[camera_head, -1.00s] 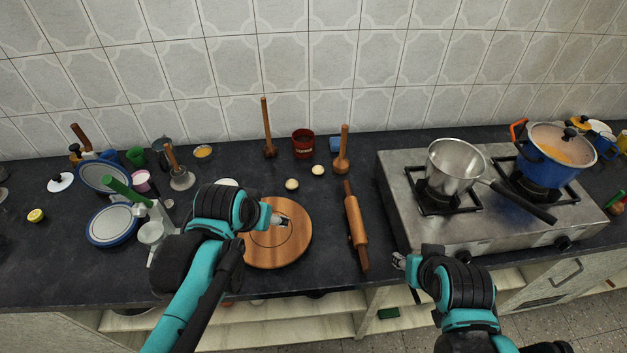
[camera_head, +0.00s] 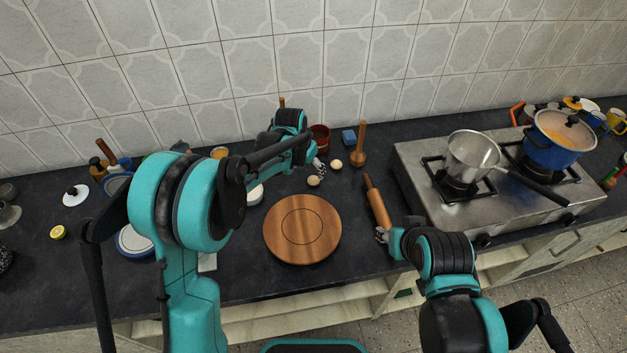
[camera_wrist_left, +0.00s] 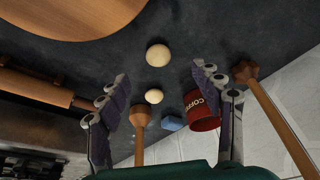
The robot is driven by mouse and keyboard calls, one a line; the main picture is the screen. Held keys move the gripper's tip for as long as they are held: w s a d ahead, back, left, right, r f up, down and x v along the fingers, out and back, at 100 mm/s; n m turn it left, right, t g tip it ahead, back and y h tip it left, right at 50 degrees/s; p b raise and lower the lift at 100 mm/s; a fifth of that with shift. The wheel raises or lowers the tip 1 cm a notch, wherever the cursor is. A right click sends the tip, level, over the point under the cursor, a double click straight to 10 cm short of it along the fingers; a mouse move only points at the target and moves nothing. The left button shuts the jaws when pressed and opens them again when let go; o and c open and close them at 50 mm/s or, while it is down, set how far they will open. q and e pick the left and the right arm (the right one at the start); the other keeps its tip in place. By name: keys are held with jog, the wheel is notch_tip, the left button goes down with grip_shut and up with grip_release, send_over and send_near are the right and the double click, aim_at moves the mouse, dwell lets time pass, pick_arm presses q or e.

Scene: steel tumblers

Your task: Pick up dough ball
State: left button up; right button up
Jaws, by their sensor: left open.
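Two pale dough balls lie on the dark counter behind the round wooden board (camera_head: 302,255). The nearer dough ball (camera_head: 313,181) is just in front of my left gripper (camera_head: 319,168) in the head view. The farther dough ball (camera_head: 336,163) is a little to its right. In the left wrist view, the nearer ball (camera_wrist_left: 158,55) and the farther ball (camera_wrist_left: 154,96) both show in the gap between the spread fingers (camera_wrist_left: 160,100). The left gripper is open and empty. My right gripper (camera_head: 382,235) is near the rolling pin's lower end; its jaws are too small to judge.
A rolling pin (camera_head: 377,203) lies right of the board. A wooden masher (camera_head: 359,146), a blue block (camera_head: 348,137) and a red coffee tin (camera_wrist_left: 201,110) stand close behind the dough balls. The stove (camera_head: 430,197) with a steel pan (camera_head: 470,153) is at the right.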

aim_at(314, 181)
pick_arm(q)
jog(key=b+x, duration=0.3)
jog(key=x, duration=0.4)
jog(key=shift+d+f, duration=0.15)
jog(key=shift+f, duration=0.15)
jog(key=shift+s+r, duration=0.1)
jog(key=shift+c, duration=0.7)
jog(key=c, duration=1.1)
